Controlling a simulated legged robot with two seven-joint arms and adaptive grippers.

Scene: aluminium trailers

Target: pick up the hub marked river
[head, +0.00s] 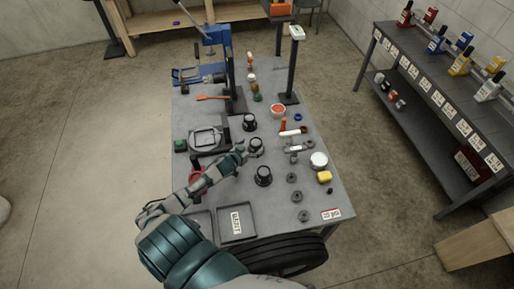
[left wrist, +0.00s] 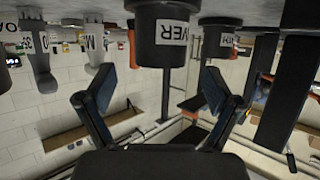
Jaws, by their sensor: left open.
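The hub marked river is a dark cylinder with a wider rim (left wrist: 160,52); its white label shows only "VER" in the left wrist view. In the head view, the dark hub at my fingertips (head: 256,145) appears to be this one; its label is unreadable there. My left gripper (left wrist: 158,78) is open and empty, with the hub between and just beyond its fingertips. It also shows in the head view (head: 243,151), left of the hub. My right gripper is not in view.
Other dark hubs stand on the grey table (head: 325,200), one behind (head: 249,121) and one in front (head: 264,175). A labelled tray (head: 237,222) lies at the front.

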